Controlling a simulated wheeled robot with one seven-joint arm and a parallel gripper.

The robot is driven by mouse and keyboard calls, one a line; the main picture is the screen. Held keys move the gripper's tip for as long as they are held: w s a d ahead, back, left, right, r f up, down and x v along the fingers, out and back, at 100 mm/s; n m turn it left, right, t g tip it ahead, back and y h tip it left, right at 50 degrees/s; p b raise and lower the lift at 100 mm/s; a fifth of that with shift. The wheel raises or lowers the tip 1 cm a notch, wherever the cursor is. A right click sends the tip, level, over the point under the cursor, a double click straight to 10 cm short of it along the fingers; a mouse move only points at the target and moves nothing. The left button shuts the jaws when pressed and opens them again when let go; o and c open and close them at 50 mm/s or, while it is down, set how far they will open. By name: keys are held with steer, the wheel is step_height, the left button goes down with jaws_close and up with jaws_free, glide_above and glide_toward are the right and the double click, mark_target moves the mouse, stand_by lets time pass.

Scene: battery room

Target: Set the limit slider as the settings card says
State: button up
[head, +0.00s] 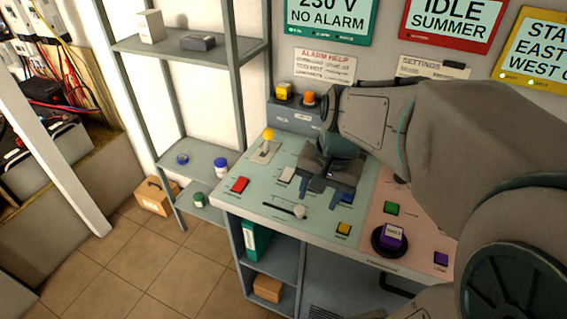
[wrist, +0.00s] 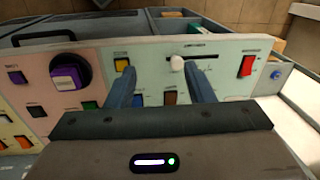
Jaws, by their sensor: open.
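The limit slider is a round white knob (head: 299,212) in a dark slot on the pale green panel. It sits at the right end of its slot in the head view. In the wrist view the knob (wrist: 177,63) shows between my fingertips, nearer the right finger, with the slot running right. My gripper (head: 326,197) is open and empty above the panel, apart from the knob. Its two fingers also show in the wrist view (wrist: 160,75). The settings card (head: 425,68) is on the wall, its lower part hidden by my arm; its small print is unreadable.
A red switch (head: 240,185), a yellow-topped lever (head: 268,136), a yellow button (head: 344,228) and a blue button partly behind my gripper surround the slider. A purple knob (head: 392,236) and green button (head: 391,208) are on the pink panel. Shelves (head: 190,165) stand left.

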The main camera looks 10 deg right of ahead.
mark_target(300, 208)
steer(key=w+d+f+m+g+y+p, duration=0.25)
steer(key=w+d+m, duration=0.25)
steer(key=w+m, duration=0.5)
steer(key=shift+t+y, duration=0.35)
steer(key=shift+y, duration=0.1)
steer(key=x, duration=1.3)
steer(key=shift+a, duration=0.1)
steer(key=shift+r, duration=0.1)
jaws_close()
